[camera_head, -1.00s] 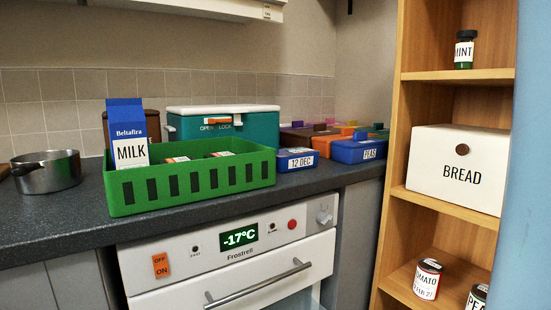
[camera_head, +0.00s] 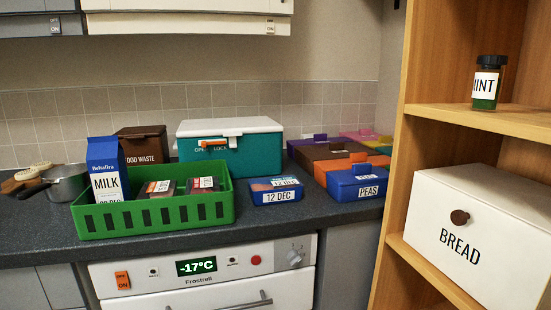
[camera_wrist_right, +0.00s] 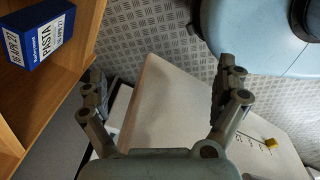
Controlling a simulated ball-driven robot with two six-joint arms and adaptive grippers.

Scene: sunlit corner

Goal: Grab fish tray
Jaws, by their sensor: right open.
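No tray in view has a readable fish label. In the head view, a small blue tray (camera_head: 276,192) marked 12 DEC sits on the counter, right of a green crate (camera_head: 155,217). Two dark trays with labelled tops, a left one (camera_head: 158,189) and a right one (camera_head: 203,184), lie inside the crate beside a milk carton (camera_head: 107,175). My right gripper (camera_wrist_right: 163,100) shows only in the right wrist view. Its fingers are wide apart and empty, away from the counter's trays. My left gripper is not in view.
A teal cooler box (camera_head: 231,147) stands behind the crate, and a blue PEAS box (camera_head: 356,184) stands to the right. A wooden shelf with a white BREAD box (camera_head: 480,235) fills the right side. A PASTA box (camera_wrist_right: 38,32) shows in the wrist view.

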